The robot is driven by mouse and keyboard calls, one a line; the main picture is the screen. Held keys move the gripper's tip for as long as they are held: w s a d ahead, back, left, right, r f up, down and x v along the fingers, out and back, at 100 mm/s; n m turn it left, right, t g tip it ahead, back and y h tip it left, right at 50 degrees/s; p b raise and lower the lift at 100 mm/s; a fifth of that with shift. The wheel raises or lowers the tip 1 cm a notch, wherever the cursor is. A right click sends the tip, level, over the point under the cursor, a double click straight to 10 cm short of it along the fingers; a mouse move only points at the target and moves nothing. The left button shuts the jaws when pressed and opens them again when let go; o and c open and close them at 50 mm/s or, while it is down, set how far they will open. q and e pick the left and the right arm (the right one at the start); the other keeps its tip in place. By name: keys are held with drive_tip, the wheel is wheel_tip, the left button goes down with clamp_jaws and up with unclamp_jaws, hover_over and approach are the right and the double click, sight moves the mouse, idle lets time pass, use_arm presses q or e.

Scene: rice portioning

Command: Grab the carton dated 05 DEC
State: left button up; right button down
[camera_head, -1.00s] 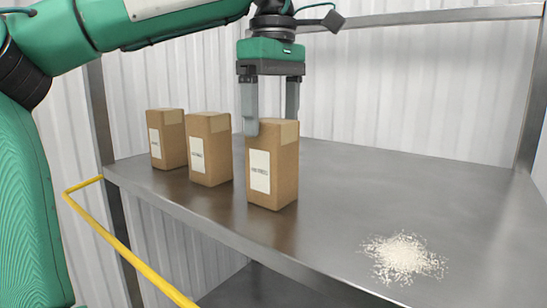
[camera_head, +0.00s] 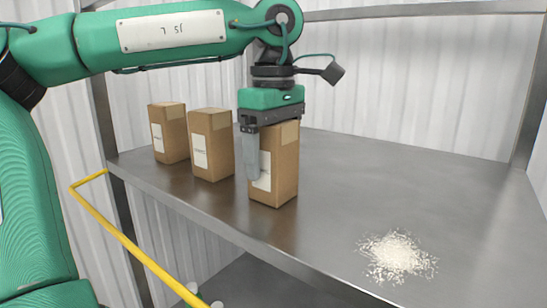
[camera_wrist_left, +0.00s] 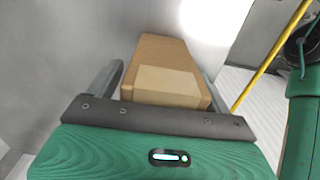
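Three brown cartons stand upright in a row on the metal shelf: a left one (camera_head: 170,135), a middle one (camera_head: 212,145) and a right one (camera_head: 284,165). Each has a white label on its front; the print is too small to read, so I cannot tell which says 05 DEC. My left gripper (camera_head: 268,160) is lowered over the right carton, one finger in front of its label, the other hidden behind it. In the left wrist view, the carton (camera_wrist_left: 165,82) lies between the open fingers, with a gap at the left finger. My right gripper is out of view.
A pile of white rice (camera_head: 397,257) lies on the shelf (camera_head: 420,190) at the lower right. A yellow rail (camera_head: 130,248) runs along the lower left.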

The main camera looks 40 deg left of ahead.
use_arm(q)
drive_tip(key=c, duration=1.2)
drive_tip(key=shift+c, duration=0.2)
drive_tip(key=shift+r, duration=0.1)
